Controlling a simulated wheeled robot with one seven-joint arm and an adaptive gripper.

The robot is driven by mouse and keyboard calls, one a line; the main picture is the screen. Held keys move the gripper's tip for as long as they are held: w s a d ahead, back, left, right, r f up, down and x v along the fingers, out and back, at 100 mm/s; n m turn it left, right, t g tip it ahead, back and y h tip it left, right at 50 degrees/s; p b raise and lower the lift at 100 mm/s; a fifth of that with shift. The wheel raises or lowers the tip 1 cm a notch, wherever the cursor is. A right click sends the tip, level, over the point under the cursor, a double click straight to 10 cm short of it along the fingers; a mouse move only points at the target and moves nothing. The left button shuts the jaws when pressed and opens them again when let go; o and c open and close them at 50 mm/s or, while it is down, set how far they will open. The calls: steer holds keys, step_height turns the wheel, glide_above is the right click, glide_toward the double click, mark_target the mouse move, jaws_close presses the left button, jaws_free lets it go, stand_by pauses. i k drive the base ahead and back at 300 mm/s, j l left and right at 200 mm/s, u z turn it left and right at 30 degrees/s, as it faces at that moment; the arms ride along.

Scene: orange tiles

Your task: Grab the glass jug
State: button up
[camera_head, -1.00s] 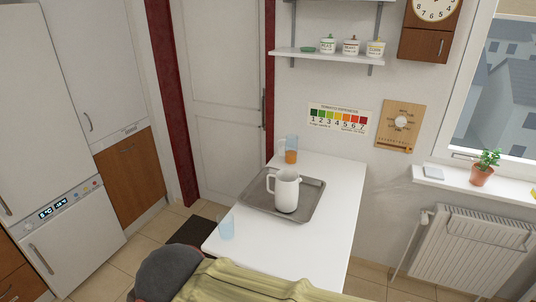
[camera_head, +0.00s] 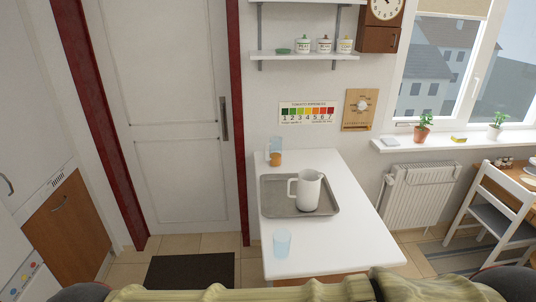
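A clear, bluish glass jug (camera_head: 275,143) with orange contents in its lower part stands upright at the far left corner of the white table (camera_head: 342,247), close to the wall. What looks like its handle is on its left side. A white opaque jug (camera_head: 310,192) stands on a grey tray (camera_head: 272,202) in front of it and to the right. My gripper is not in view, so its state does not show.
A light-blue drinking glass (camera_head: 282,243) stands near the table's front left. The table's right side is bare. A dark mat (camera_head: 190,271) lies on the floor left of the table. A radiator (camera_head: 422,197) and a white chair (camera_head: 502,212) are to the right.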

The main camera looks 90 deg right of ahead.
mark_target(275, 159)
steer(key=i+l+z, duration=0.2)
steer(key=i+z, duration=0.15)
steer(key=z, duration=0.15)
steer(key=i+z, duration=0.35)
steer(key=z, duration=0.15)
steer(key=i+z, duration=0.45)
steer(key=i+j+z, duration=0.2)
steer(key=z, duration=0.3)
steer(key=i+l+z, duration=0.2)
steer(key=z, duration=0.25)
steer(key=i+l+z, duration=0.1)
steer(key=i+z, duration=0.55)
steer(key=z, duration=0.25)
steer(key=i+z, duration=0.3)
steer(key=z, duration=0.15)
steer(key=i+j+z, duration=0.25)
steer(key=z, duration=0.2)
steer(key=i+l+z, duration=0.1)
steer(key=i+z, duration=0.15)
